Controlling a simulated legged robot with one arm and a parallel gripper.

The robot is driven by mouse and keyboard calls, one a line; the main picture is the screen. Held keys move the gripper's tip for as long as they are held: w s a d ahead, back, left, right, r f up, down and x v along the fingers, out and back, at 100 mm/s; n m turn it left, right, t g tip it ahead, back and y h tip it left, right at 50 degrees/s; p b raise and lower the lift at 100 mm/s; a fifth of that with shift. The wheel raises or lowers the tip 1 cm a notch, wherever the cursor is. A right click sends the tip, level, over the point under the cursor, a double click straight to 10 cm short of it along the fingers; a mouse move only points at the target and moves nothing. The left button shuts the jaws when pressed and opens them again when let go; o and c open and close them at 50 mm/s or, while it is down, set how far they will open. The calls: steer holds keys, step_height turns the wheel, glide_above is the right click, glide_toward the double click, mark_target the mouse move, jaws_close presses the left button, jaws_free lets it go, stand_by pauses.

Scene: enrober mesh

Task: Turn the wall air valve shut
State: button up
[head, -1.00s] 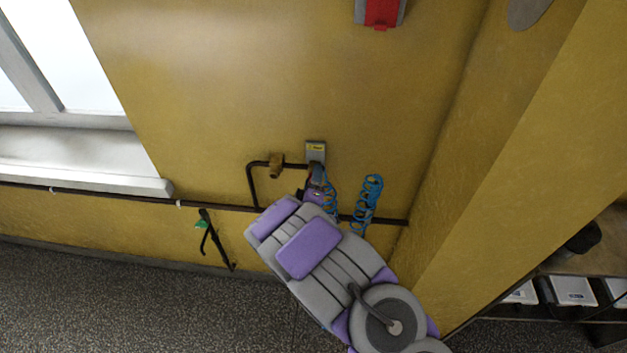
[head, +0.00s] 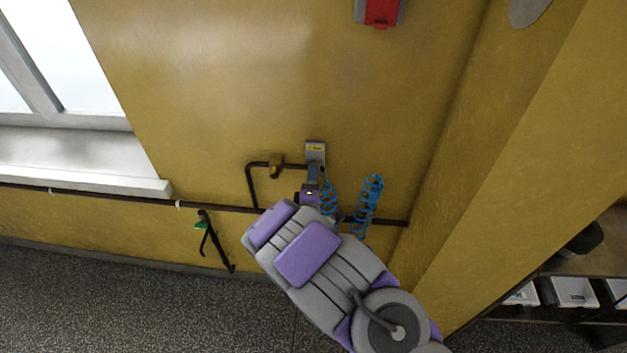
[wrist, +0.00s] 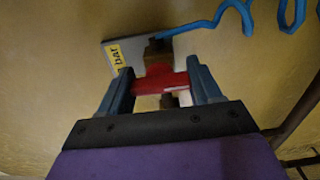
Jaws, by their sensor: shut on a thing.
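The wall air valve shows in the wrist view as a brass body (wrist: 158,52) with a red handle (wrist: 160,83), in front of a grey plate (wrist: 180,48) with a yellow "bar" label. My gripper (wrist: 162,84) is shut on the red handle, with one blue-grey finger at each end of it. In the head view the grey plate (head: 316,149) is on the yellow wall, and my gripper (head: 312,176) is just below it. There my arm and gripper hide the handle.
A blue coiled hose (head: 368,200) hangs right of the valve. A dark pipe (head: 110,199) runs along the wall, with a brass fitting (head: 276,166) on its raised branch. A green-handled pipe drop (head: 203,225) is lower left. A wall column (head: 500,150) stands at right.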

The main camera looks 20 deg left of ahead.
steer(key=shift+s+f, duration=0.1)
steer(key=shift+f, duration=0.2)
steer(key=o, duration=0.7)
steer(key=shift+a, duration=0.1)
steer(key=o, duration=0.4)
steer(key=shift+a+r, duration=0.1)
steer(key=shift+a, duration=0.05)
steer(key=shift+c, duration=0.2)
steer(key=shift+s+d+r, duration=0.1)
steer(key=shift+s+d, duration=0.1)
steer(key=shift+s, duration=0.1)
steer(key=p+v, duration=0.1)
steer(key=v, duration=1.5)
steer(key=shift+s, duration=0.25)
